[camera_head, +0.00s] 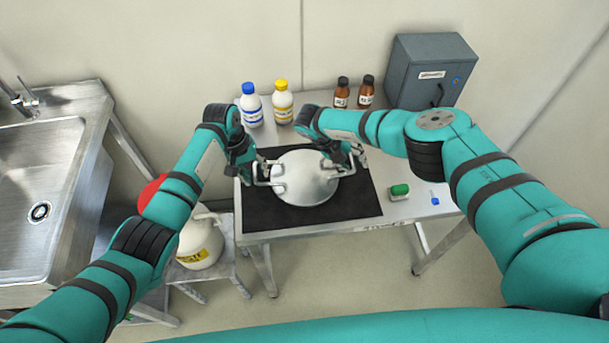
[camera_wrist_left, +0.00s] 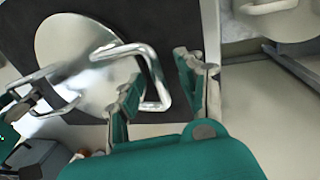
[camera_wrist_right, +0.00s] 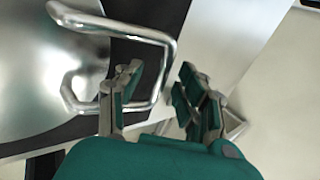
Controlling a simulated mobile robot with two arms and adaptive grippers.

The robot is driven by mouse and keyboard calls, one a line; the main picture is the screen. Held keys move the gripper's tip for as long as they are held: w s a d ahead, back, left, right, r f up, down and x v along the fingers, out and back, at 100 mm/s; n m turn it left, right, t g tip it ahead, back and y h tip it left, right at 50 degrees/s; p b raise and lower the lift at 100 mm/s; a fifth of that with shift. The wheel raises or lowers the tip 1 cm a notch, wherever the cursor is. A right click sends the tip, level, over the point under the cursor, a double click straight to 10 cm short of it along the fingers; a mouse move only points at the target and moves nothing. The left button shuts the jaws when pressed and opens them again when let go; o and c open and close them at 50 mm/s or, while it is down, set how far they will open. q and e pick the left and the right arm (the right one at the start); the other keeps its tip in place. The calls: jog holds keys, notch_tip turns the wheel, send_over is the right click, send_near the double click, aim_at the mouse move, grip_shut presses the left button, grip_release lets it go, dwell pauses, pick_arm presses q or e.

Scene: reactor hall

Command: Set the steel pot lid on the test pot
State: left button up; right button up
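The steel pot lid (camera_head: 304,180), a shiny round disc with a bent-bar handle at each side, is over the black mat. My left gripper (camera_head: 257,174) is at its left handle; in the left wrist view the open fingers (camera_wrist_left: 158,85) stand on either side of the handle bar (camera_wrist_left: 160,90). My right gripper (camera_head: 350,158) is at the right handle; in the right wrist view its open fingers (camera_wrist_right: 160,88) straddle that handle (camera_wrist_right: 166,55). A white vessel (camera_head: 200,248) with a yellow label stands lower left, partly behind my left arm; I cannot tell if it is the test pot.
The black mat (camera_head: 265,212) lies on a steel table. White bottles with blue (camera_head: 251,105) and yellow (camera_head: 282,102) caps, brown bottles (camera_head: 366,92) and a grey box (camera_head: 428,72) stand behind. A green-topped item (camera_head: 399,192) is at right. A steel sink (camera_head: 40,190) is left.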

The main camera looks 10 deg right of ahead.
pick_arm(q)
jog(key=shift+f, duration=0.25)
pick_arm(e)
jog(key=shift+d+f, duration=0.15)
jog(key=shift+f, duration=0.05)
pick_arm(q)
jog(key=shift+c, duration=0.5)
pick_arm(e)
jog(key=shift+c, duration=0.5)
pick_arm(q)
grip_shut()
pick_arm(e)
grip_shut()
pick_arm(q)
jog(key=shift+w+d+r, duration=0.1)
jog(key=shift+r, duration=0.05)
pick_arm(e)
jog(key=shift+w+r, duration=0.1)
